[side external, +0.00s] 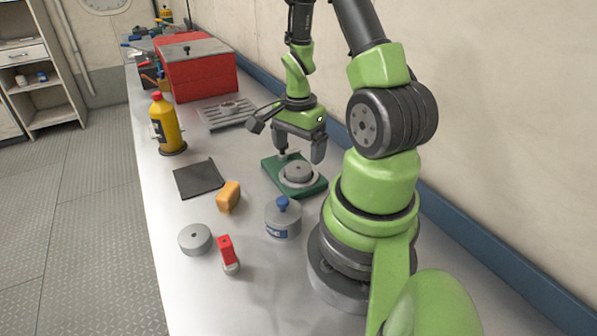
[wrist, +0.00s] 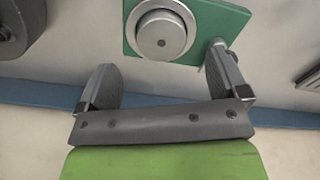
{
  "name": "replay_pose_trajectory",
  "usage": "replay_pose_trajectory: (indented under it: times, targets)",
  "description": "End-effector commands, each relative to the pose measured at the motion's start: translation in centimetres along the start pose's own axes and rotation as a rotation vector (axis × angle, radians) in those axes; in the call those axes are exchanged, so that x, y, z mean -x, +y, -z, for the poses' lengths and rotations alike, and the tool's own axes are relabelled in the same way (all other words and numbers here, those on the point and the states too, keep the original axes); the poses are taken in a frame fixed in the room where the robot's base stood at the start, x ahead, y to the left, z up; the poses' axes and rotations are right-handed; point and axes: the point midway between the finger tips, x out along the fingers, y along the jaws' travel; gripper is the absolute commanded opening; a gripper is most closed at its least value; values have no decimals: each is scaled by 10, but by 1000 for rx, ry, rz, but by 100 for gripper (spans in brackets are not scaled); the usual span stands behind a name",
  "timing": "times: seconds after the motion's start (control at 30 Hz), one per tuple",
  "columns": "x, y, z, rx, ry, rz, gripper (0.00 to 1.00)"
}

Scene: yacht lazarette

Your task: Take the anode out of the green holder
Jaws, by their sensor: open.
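The green holder (side external: 272,174) lies flat on the bench in front of my arm's base. The anode (side external: 299,171), a round grey metal disc with a small centre hole, sits in the holder's pale ring. In the wrist view the anode (wrist: 161,36) shows inside the ring on the green holder (wrist: 225,22), ahead of my fingers. My gripper (side external: 301,155) is open and empty, above the holder. In the wrist view my gripper's two fingers (wrist: 165,85) are spread wide, with the anode beyond their tips and not between them.
A black pad (side external: 198,179), yellow bottle (side external: 166,126), slotted tray (side external: 228,113) and red toolbox (side external: 200,78) lie farther off. A wall borders the right.

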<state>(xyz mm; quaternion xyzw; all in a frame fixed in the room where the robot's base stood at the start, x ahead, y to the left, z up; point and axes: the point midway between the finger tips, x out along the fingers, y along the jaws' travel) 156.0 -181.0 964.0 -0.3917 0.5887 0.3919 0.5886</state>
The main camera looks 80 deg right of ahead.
Motion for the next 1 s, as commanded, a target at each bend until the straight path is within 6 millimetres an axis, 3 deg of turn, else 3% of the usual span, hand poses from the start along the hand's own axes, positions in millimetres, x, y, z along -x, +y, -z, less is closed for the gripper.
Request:
replay_pose_trajectory:
  times: [0.4,0.73,0.77,1.0]
  targets:
    - [-46,-1,2,1,-2,-4,92]
    - [-53,-2,2,1,0,1,92]
    - [-53,-2,2,1,0,1,90]
    - [-53,-2,2,1,0,1,35]
